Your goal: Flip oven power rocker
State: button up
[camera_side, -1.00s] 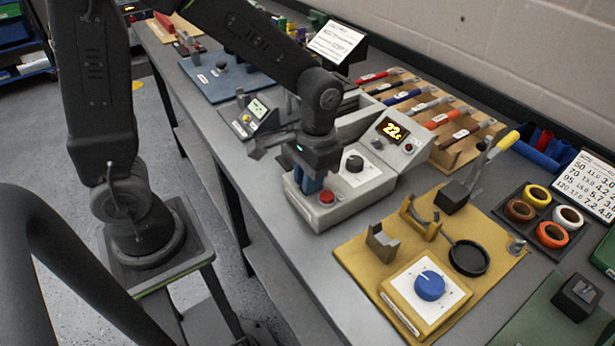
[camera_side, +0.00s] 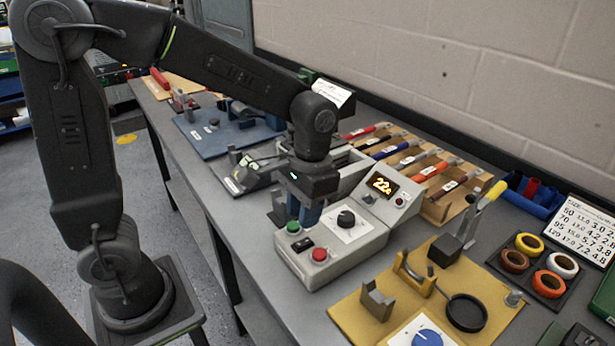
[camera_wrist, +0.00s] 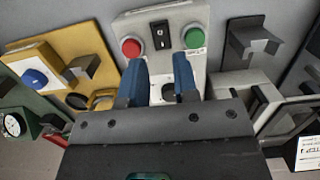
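The oven is a light grey box (camera_side: 338,262) with a display and dark knob (camera_side: 346,218). Its black power rocker (camera_side: 303,243) lies between a green button (camera_side: 293,228) and a red button (camera_side: 319,254). The wrist view also shows the rocker (camera_wrist: 160,34), red button (camera_wrist: 131,47) and green button (camera_wrist: 194,37). My gripper (camera_side: 303,218) points down over the oven with blue fingers, close to the green button in the side view. In the wrist view my gripper (camera_wrist: 160,78) has its fingers apart with nothing held; the rocker shows beyond them. I see no contact with the rocker.
A yellow board (camera_side: 352,313) with brackets and a blue dial (camera_side: 428,338) lies right of the oven. A rack of coloured-handled tools (camera_side: 440,208) stands behind. A small meter unit (camera_side: 245,174) is at the left. Bare bench (camera_side: 225,215) shows beside the oven.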

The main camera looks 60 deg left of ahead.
notch_tip(320, 180, up, 8)
jog(key=w, duration=0.1)
dwell(0.4)
jog(key=s+a+t, duration=0.4)
jog(key=s+t, duration=0.3)
jog(key=s, duration=0.3)
jog(key=shift+s, duration=0.4)
jog(key=shift+f, duration=0.1)
